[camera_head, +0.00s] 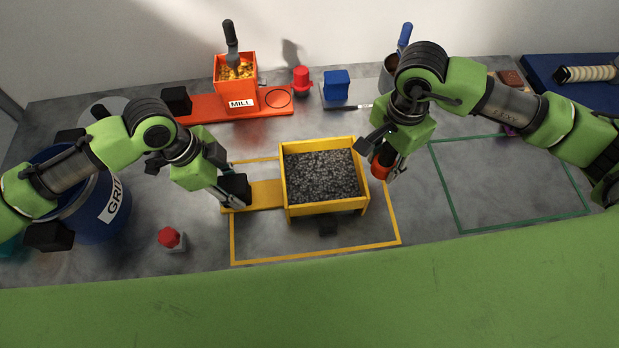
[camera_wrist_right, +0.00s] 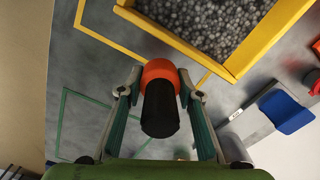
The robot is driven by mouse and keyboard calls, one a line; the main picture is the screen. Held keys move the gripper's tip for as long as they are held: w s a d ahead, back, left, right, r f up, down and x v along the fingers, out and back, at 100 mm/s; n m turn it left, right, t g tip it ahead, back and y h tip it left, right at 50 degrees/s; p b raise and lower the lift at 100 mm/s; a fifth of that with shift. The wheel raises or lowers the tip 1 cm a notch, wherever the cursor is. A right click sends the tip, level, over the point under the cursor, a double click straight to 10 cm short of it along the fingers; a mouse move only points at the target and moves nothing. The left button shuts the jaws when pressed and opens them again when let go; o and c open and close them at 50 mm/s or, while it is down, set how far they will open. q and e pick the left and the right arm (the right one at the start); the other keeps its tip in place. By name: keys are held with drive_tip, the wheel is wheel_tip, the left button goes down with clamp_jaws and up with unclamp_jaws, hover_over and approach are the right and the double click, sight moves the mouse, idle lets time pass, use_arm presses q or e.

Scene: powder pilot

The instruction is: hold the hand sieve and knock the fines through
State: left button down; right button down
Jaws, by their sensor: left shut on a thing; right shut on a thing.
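The hand sieve is a yellow square box (camera_head: 330,208) full of dark grey grains, with a flat yellow handle (camera_head: 264,194) on its left. My left gripper (camera_head: 234,191) is shut on that handle. My right gripper (camera_head: 385,160) is shut on a knocker (camera_wrist_right: 160,118) with an orange head and a black grip. The orange head (camera_head: 381,168) is just right of the sieve's right wall, seemingly a little apart from it. The sieve wall also shows in the right wrist view (camera_wrist_right: 175,40). What is under the sieve is mostly hidden.
A yellow outline (camera_head: 315,254) surrounds the sieve and a green outline (camera_head: 449,188) lies right, mostly empty. An orange mill (camera_head: 240,103), red knob (camera_head: 301,78) and blue block (camera_head: 337,85) stand behind. A blue grit drum (camera_head: 95,215) and red button (camera_head: 169,238) are left.

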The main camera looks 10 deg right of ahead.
sight(390, 150)
drive_tip(key=shift+r, duration=0.1)
idle(0.4)
drive_tip(key=shift+r, duration=2.45)
use_arm(q)
drive_tip(key=c, duration=1.3)
unclamp_jaws()
drive_tip(key=shift+v, duration=3.8)
drive_tip(key=v, duration=1.2)
